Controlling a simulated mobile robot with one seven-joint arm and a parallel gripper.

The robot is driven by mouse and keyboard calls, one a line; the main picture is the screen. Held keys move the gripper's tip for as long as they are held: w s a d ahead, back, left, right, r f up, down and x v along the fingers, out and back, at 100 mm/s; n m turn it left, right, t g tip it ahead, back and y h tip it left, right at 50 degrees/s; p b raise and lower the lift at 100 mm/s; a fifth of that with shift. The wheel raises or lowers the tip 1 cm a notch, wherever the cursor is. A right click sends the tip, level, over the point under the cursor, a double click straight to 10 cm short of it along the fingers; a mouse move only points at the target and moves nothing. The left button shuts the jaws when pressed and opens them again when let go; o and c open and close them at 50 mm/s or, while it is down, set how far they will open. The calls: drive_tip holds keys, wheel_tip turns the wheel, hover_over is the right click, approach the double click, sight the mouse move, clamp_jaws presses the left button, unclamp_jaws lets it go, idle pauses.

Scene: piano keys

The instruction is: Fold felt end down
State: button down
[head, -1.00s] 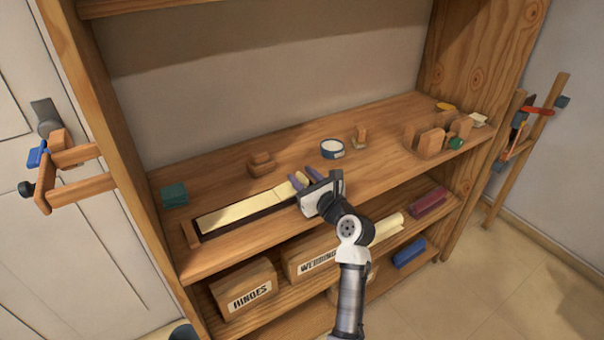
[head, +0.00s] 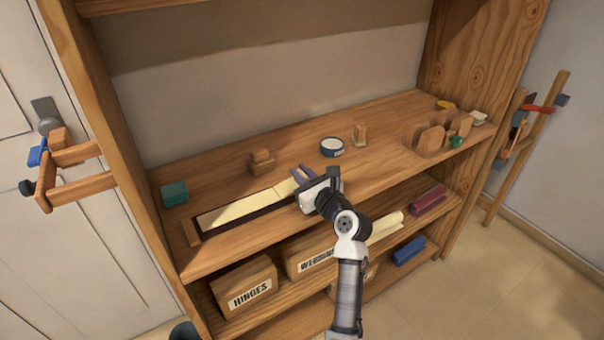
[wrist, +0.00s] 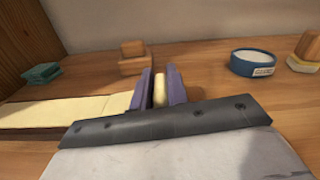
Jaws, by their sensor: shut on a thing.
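A long cream felt strip (head: 240,208) lies along a dark-edged board on the middle shelf. It also shows at the left of the wrist view (wrist: 60,112). My gripper (head: 302,175) is at the strip's right end. In the wrist view its two purple fingers (wrist: 160,90) are shut on a cream piece of felt (wrist: 160,88) standing upright between them. The join between this piece and the flat strip is hidden behind the left finger. My gripper body and wrist cover the board's right end in the head view.
A wooden block (head: 261,162) stands behind the strip, with a teal block (head: 174,193) at the left. A blue-rimmed round tub (head: 332,147) and a small wooden piece (head: 360,135) stand behind right. A wooden rack (head: 432,140) is farther right.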

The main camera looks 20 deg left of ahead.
drive_tip(key=shift+s+a+r+n+p, duration=0.15)
drive_tip(key=shift+s+r+n+p, duration=0.05)
drive_tip(key=shift+r+n+p, duration=0.6)
drive_tip(key=shift+s+a+r+n+p, duration=0.2)
drive_tip(key=shift+n+p, duration=0.1)
drive_tip(key=shift+n, duration=0.25)
drive_tip(key=shift+s+a+r+n+p, duration=0.15)
drive_tip(key=shift+n+p, duration=0.15)
drive_tip(key=shift+n, duration=0.25)
drive_tip(key=shift+d, duration=0.1)
drive_tip(key=shift+f, duration=0.1)
drive_tip(key=c, duration=1.4)
unclamp_jaws()
drive_tip(key=b+v, duration=0.3)
drive_tip(key=v, duration=1.1)
